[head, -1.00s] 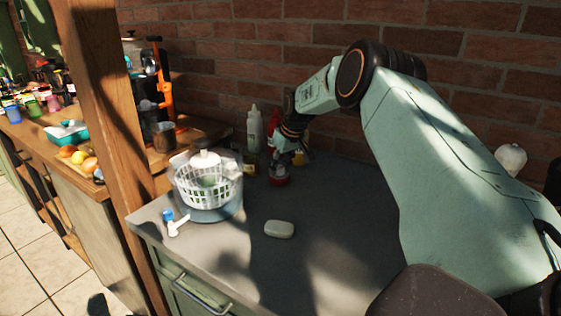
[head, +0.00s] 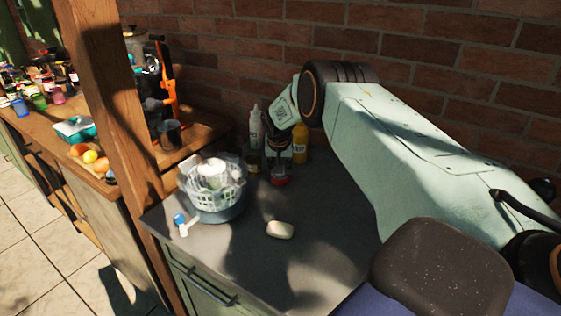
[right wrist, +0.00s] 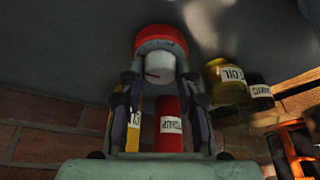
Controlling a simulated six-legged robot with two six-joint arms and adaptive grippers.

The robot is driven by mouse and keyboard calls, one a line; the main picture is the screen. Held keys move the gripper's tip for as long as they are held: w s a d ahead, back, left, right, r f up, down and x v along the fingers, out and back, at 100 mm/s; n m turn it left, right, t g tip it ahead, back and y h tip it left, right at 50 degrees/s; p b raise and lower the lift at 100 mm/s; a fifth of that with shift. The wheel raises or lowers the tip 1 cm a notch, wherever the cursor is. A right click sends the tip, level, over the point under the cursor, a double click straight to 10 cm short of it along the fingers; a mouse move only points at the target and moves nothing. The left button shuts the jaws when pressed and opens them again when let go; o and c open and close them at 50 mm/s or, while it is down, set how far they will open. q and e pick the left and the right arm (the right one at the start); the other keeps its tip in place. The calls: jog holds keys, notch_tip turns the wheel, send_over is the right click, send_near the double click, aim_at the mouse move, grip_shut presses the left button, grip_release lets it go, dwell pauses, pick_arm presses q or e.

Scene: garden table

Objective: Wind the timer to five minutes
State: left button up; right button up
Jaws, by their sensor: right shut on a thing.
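The timer has a red base and a white upper dial; it stands on the grey counter, and its red base (head: 281,180) shows in the head view. In the right wrist view the timer (right wrist: 161,38) is at the top centre, with a dark mark on its white dial. My right gripper (right wrist: 161,80) is shut on the white dial, one finger on each side; in the head view this gripper (head: 280,163) is above the red base, small and partly dark. The dial's scale cannot be read. My left gripper is not in view.
A yellow bottle (head: 300,143), a white bottle (head: 256,127) and a dark jar (head: 254,164) stand close by. The wrist view shows a red ketchup bottle (right wrist: 170,125) and an oil jar (right wrist: 226,82).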

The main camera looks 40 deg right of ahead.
jog(key=shift+m, duration=0.7)
jog(key=o, duration=1.1)
jog(key=shift+o, duration=0.2)
jog(key=shift+r, duration=0.1)
jog(key=v, duration=1.2)
jog(key=shift+a, duration=0.15)
jog(key=shift+w, duration=0.2)
